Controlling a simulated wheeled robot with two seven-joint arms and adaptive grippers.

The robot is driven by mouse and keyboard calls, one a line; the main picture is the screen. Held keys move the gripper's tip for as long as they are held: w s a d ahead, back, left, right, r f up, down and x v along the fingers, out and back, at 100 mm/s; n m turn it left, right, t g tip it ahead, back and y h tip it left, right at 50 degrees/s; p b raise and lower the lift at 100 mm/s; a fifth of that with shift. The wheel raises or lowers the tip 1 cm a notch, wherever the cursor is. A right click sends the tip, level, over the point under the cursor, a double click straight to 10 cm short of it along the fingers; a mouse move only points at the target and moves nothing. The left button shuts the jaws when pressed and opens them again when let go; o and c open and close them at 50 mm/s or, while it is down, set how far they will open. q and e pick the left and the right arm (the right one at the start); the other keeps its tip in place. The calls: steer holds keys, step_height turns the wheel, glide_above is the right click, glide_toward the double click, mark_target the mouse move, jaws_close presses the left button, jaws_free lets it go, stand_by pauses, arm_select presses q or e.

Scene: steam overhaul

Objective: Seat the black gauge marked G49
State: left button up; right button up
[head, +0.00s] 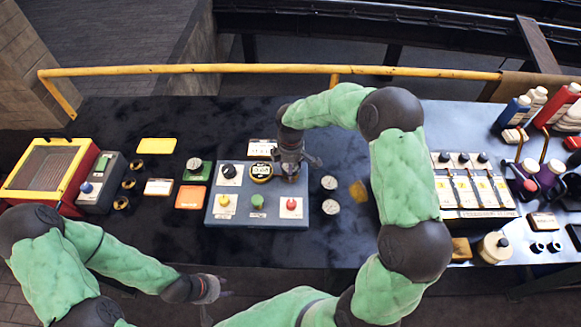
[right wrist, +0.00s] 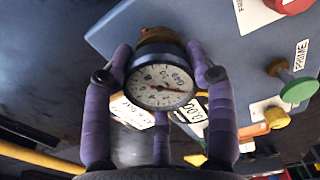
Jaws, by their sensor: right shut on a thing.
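My right gripper (head: 291,168) is over the upper right of the blue-grey control panel (head: 237,220). In the right wrist view its purple fingers are closed around a round gauge (right wrist: 161,87) with a black rim and white dial. A brass-coloured part (right wrist: 158,36) shows just beyond the gauge; I cannot tell whether they touch. No G49 mark is readable. The held gauge is mostly hidden by the gripper in the head view. My left gripper (head: 208,290) is empty at the table's front edge, its fingers apart.
Two white-faced gauges (head: 329,182) (head: 331,206) lie right of the panel. Another gauge (head: 194,165) is on a green plate at left, near several brass rings (head: 128,183). A switch unit (head: 470,185) and bottles (head: 512,112) stand at right. A yellow rail (head: 250,69) runs behind.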

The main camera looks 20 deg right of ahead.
steer(key=shift+f, duration=0.2)
steer(key=o, duration=1.4)
steer(key=o, duration=0.3)
steer(key=shift+r+p, duration=2.45)
steer(key=shift+r, duration=0.9)
